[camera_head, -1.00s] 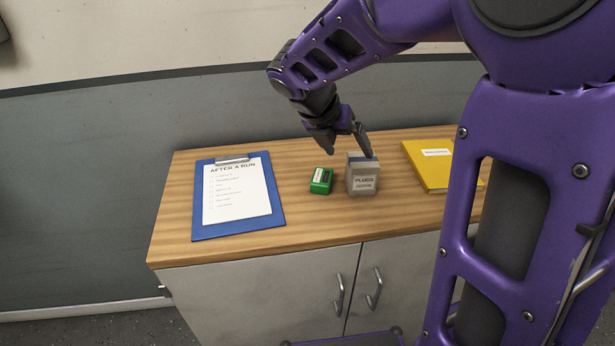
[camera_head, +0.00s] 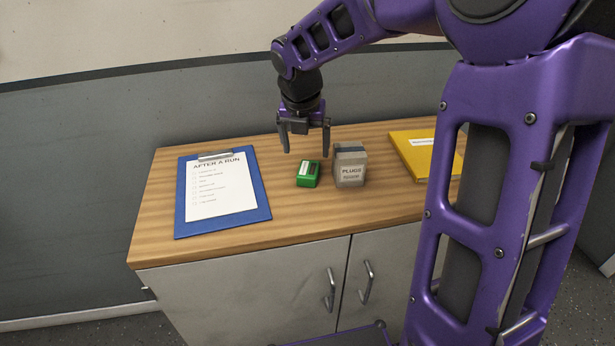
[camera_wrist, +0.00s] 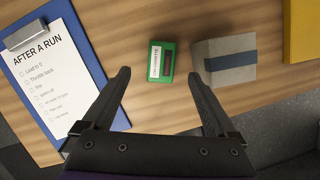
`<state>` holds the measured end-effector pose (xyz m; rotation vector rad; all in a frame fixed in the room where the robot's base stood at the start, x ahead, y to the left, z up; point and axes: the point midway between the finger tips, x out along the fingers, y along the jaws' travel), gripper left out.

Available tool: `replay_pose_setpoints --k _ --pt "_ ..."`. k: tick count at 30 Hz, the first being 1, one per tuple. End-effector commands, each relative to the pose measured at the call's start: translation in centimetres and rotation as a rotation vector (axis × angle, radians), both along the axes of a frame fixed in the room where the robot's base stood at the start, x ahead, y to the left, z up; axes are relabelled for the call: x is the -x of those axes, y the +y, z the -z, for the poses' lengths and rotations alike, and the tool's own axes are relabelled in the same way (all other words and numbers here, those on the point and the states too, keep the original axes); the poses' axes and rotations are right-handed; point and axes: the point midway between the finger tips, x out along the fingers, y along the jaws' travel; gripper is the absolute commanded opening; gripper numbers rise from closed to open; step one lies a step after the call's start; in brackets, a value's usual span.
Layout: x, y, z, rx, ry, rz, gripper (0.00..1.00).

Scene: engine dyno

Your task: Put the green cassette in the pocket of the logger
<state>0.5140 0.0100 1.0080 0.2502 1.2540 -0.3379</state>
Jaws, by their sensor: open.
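The green cassette (camera_head: 308,174) lies on the wooden top of a cabinet, between a clipboard and a grey box marked PLUGS. It has a white label and a dark part on its top, seen in the wrist view (camera_wrist: 161,62). My gripper (camera_head: 306,150) points down above the cassette, with its fingers spread and nothing between them. In the wrist view my gripper (camera_wrist: 160,75) has one fingertip on each side of the cassette's lower end in the picture, apart from it. I do not see the logger or its pocket in any view.
The grey PLUGS box (camera_head: 350,166) stands close to the right of the cassette. A blue clipboard (camera_head: 262,195) with a checklist lies to the left. A yellow folder (camera_head: 415,165) lies at the right. The front of the cabinet top (camera_head: 290,222) is clear.

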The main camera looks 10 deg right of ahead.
Motion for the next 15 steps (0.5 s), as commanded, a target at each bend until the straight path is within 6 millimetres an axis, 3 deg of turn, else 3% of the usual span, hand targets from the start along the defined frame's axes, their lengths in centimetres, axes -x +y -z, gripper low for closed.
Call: replay_pose_setpoints --k 1,10,15 --pt "-0.2 -0.1 0.9 0.0 0.002 -0.001 0.93" --pt "-0.5 -0.3 2.6 0.0 0.001 0.0 0.93" --pt "-0.7 -0.6 5.3 0.0 0.002 -0.001 0.93"
